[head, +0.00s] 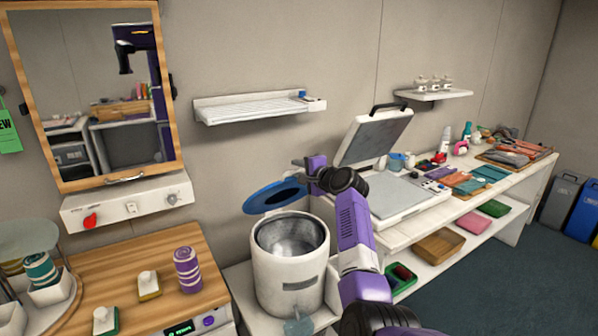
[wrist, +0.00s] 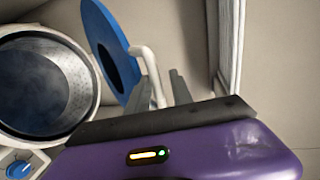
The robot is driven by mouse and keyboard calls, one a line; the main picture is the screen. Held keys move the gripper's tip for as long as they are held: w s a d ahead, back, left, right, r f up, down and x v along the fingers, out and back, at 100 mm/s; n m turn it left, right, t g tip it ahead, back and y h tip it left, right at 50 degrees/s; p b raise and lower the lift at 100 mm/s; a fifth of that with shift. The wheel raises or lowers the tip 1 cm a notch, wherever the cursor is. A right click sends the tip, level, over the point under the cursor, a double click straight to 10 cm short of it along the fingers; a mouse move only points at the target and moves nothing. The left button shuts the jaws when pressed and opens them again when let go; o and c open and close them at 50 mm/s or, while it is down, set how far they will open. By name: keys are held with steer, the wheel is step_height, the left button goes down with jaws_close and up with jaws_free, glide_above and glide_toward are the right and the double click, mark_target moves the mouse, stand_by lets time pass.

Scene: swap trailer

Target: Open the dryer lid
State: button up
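The dryer (head: 290,270) is a white cylinder with an open top and a metal drum inside. Its round blue lid (head: 276,195) is raised off the opening and tilted up at the back. In the wrist view, the drum (wrist: 38,85) is at the left and the lid (wrist: 108,50) stands beside it. A white bent handle (wrist: 152,72) at the lid's edge runs down between my grey fingers. My gripper (head: 305,172) is at the lid's right edge, and its fingers (wrist: 160,92) are apart around the handle. I cannot tell whether they press on it.
A press with a raised top plate (head: 375,137) stands on the counter to the right. A wall shelf (head: 258,108) hangs above the dryer. A wooden worktop (head: 130,290) with spools is at the left.

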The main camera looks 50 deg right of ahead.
steer(key=shift+s+f, duration=0.1)
steer(key=shift+f, duration=0.35)
steer(key=b+v, duration=0.1)
steer(key=v, duration=0.6)
steer(key=shift+s+r, duration=0.25)
steer(key=shift+r, duration=0.15)
steer(key=shift+a, duration=0.15)
